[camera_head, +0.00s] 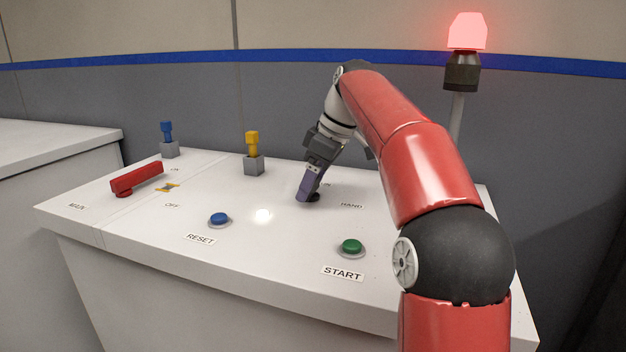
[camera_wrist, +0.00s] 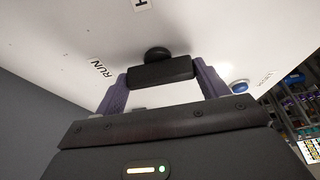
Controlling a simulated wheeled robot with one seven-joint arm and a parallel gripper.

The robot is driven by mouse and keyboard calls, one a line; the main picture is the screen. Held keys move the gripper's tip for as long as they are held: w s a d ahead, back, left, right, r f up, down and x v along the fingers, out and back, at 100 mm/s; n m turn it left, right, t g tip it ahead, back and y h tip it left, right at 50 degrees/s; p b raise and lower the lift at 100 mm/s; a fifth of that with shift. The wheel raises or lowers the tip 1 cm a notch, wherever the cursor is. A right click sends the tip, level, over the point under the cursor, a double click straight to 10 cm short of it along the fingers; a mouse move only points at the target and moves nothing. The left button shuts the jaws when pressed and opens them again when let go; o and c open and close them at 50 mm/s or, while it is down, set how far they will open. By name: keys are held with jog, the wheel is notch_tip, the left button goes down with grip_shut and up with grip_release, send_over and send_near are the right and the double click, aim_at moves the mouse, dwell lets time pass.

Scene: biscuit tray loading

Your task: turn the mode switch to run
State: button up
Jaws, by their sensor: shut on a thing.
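The mode switch is a black knob with a round base and a bar-shaped handle (camera_wrist: 163,72), seen in the wrist view. In the head view only a bit of its dark base (camera_head: 314,198) shows beside my fingers. My gripper (camera_head: 307,194) points down at the panel, its purple fingers at the two ends of the handle; it is shut on the handle in the wrist view (camera_wrist: 161,78). The RUN label (camera_wrist: 103,68) is left of the knob in the wrist view. The HAND label (camera_head: 351,206) lies right of the knob in the head view.
The white panel (camera_head: 120,235) bears a blue RESET button (camera_head: 219,218), a green START button (camera_head: 351,246), a red MAIN handle (camera_head: 137,178), and blue (camera_head: 167,133) and yellow (camera_head: 252,145) upright parts on grey blocks. A beacon (camera_head: 467,32) glows red at the back.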

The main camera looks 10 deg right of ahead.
jog(key=o, duration=1)
jog(key=shift+r, duration=0.1)
jog(key=shift+v, duration=3.8)
jog(key=shift+d, duration=0.1)
